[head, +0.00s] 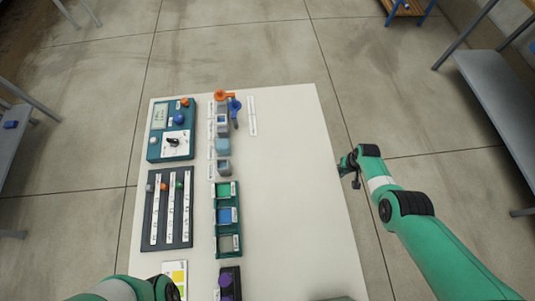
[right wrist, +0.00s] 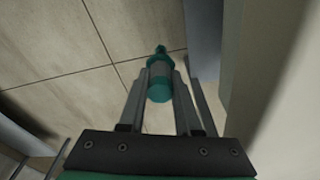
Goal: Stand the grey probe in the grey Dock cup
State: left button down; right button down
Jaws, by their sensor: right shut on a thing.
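My right gripper (head: 352,165) is just off the table's right edge, over the floor. I cannot tell whether this is the grey probe. A small dark part shows under the gripper in the head view. Grey cups stand in a column on the table, among them a front one (head: 223,168) and a wider blue-grey block (head: 222,146). Which is the Dock cup is unreadable. My left gripper (head: 166,287) is only partly seen at the bottom edge; its jaws are hidden.
An orange piece (head: 221,95) and a blue piece (head: 235,106) stand at the column's far end. A teal meter box (head: 158,147), a dark slider panel (head: 153,222) and a green tray (head: 227,201) fill the left. The table's right half (head: 290,205) is clear.

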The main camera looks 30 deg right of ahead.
notch_tip(320, 180, up, 29)
jog(key=p, duration=2.7)
jog(key=shift+f+p, duration=0.15)
jog(key=shift+p, duration=0.25)
